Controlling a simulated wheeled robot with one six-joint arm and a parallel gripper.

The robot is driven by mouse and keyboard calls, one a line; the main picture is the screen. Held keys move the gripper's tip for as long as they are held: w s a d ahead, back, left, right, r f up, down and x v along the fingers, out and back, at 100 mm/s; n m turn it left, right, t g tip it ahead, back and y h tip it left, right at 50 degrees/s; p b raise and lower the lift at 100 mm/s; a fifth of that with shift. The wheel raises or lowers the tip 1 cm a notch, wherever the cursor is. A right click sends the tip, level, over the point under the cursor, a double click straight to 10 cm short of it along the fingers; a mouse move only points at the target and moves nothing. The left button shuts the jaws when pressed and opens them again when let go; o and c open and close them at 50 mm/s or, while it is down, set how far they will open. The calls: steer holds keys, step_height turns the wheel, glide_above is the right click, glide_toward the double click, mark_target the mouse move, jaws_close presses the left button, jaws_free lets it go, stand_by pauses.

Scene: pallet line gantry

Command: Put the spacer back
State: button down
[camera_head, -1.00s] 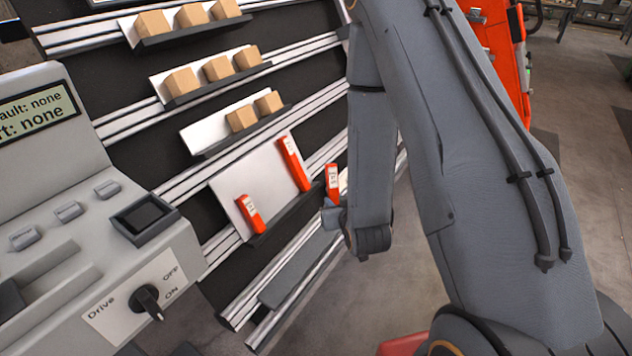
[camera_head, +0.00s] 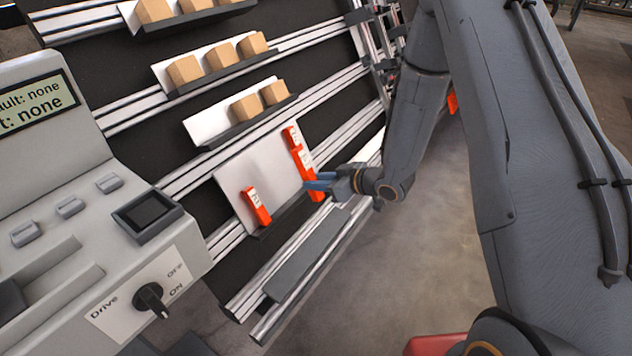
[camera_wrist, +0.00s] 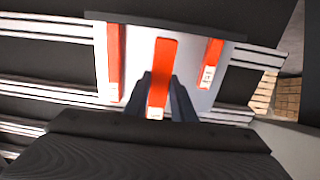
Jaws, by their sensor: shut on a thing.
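My gripper (camera_head: 318,183) is shut on an orange spacer (camera_head: 304,163) with a white label, held in front of the lowest white-backed shelf (camera_head: 232,178). In the wrist view the held spacer (camera_wrist: 163,65) stands between the two dark fingers (camera_wrist: 160,98). A longer orange piece (camera_head: 290,135) stands on the shelf, partly hidden behind the held spacer. A shorter orange piece (camera_head: 256,205) leans at the shelf's left. In the wrist view they stand on either side of the held spacer, long one (camera_wrist: 114,60), short one (camera_wrist: 211,62). I cannot tell whether the held spacer touches the shelf.
Shelves with cardboard boxes (camera_head: 247,107) sit above on the dark rack with metal rails. A grey console (camera_head: 60,215) with a Drive switch (camera_head: 150,298) stands at the left front. A grey step (camera_head: 305,255) lies low below the shelf. Floor to the right is clear.

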mark_target(280, 184)
steer(key=shift+w+a+f, duration=0.1)
steer(key=shift+a+f, duration=0.05)
steer(key=shift+a, duration=0.1)
steer(key=shift+b+x, duration=3.15)
steer(key=shift+x, duration=2.8)
steer(key=shift+a+f, duration=0.2)
steer(key=shift+a, duration=0.1)
steer(key=shift+d+f, duration=0.1)
steer(key=shift+f, duration=0.2)
steer(key=c, duration=1.4)
jaws_free()
steer(key=v, duration=0.8)
steer(key=shift+p, duration=0.3)
